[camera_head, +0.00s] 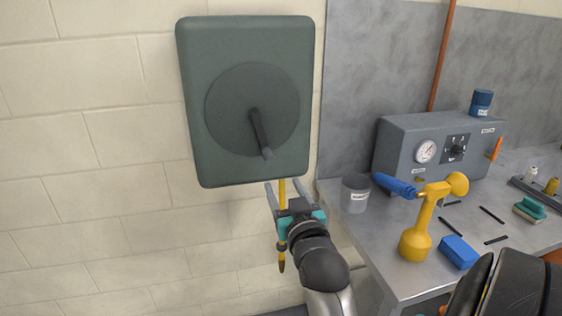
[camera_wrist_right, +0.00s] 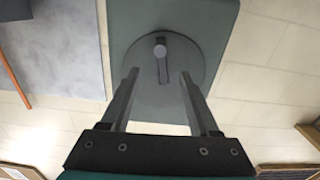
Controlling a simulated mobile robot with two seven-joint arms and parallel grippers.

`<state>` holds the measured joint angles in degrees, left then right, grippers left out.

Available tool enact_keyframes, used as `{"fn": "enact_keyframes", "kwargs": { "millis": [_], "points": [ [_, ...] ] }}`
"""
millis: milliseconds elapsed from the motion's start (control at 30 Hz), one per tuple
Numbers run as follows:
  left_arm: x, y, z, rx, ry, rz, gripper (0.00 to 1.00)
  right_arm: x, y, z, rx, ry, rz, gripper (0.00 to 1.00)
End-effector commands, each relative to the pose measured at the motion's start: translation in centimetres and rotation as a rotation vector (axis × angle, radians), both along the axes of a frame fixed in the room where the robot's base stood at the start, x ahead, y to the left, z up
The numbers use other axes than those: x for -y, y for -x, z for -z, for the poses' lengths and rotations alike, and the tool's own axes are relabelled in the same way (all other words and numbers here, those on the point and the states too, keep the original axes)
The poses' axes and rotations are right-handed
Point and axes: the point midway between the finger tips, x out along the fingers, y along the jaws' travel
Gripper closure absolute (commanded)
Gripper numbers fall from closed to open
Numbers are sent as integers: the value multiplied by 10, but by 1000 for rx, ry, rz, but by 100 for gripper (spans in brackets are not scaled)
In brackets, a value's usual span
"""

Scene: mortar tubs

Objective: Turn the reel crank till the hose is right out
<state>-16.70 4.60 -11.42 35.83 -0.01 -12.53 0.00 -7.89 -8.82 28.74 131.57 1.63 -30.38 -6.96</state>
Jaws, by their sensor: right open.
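The dark green hose reel (camera_head: 190,100) is on the pale block wall. Its round disc (camera_head: 228,95) carries a dark crank (camera_head: 257,128) that points down and slightly right, with a handle at its lower end. A short length of yellow hose (camera_head: 282,238) hangs below the reel, with a pointed tip. My right gripper (camera_head: 283,184) is open and empty just below the reel, in front of the hose. In the right wrist view the crank (camera_wrist_right: 161,62) shows ahead, between the open fingers (camera_wrist_right: 158,75) and apart from them. My left gripper is not seen.
A grey bench (camera_head: 385,255) stands to the right. It bears a grey gauge box (camera_head: 400,145), a grey cup (camera_head: 355,195), a yellow tool (camera_head: 418,235) with a blue handle and a blue block (camera_head: 459,252). The wall left of the reel is clear.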

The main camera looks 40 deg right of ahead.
Motion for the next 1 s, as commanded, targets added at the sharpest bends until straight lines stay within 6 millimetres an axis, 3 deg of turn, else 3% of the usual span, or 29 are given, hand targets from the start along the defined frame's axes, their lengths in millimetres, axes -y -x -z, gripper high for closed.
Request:
{"fn": "enact_keyframes", "kwargs": {
  "millis": [233,700,1000],
  "points": [
    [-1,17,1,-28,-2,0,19,12,-23,-2,3,1,-1,38],
    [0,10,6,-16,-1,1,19,51,-92,-1,0,1,0,38],
    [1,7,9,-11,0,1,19,68,-124,0,-1,2,-1,38]
  ]
}}
